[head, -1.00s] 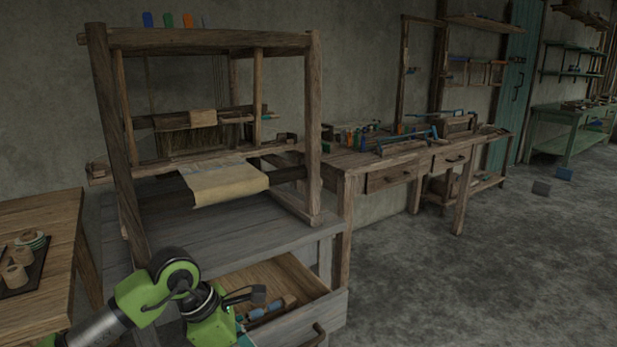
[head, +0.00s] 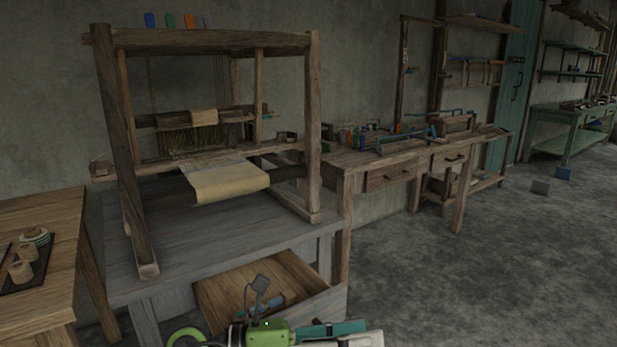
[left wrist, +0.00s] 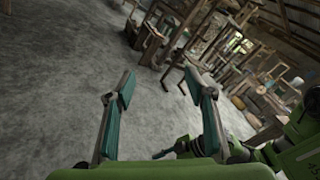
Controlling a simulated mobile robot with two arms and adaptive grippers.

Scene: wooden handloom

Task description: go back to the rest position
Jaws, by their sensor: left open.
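My left gripper (head: 345,333) is at the bottom edge of the head view, in front of the open drawer, partly cut off by the frame. In the left wrist view its two teal-padded fingers (left wrist: 158,84) stand wide apart with nothing between them. They point out over the grey floor. In that view a green and black arm of mine comes in from the right. A small teal part (left wrist: 163,154), seemingly my right gripper, shows at its end, partly hidden behind my left gripper's body. The right gripper does not show in the head view.
A wooden loom (head: 138,160) with cream cloth (head: 228,182) stands on a grey table. Its drawer (head: 318,309) is pulled open with small tools inside. A side table (head: 50,215) is at the left, a workbench (head: 340,165) behind right. The floor at the right is largely clear.

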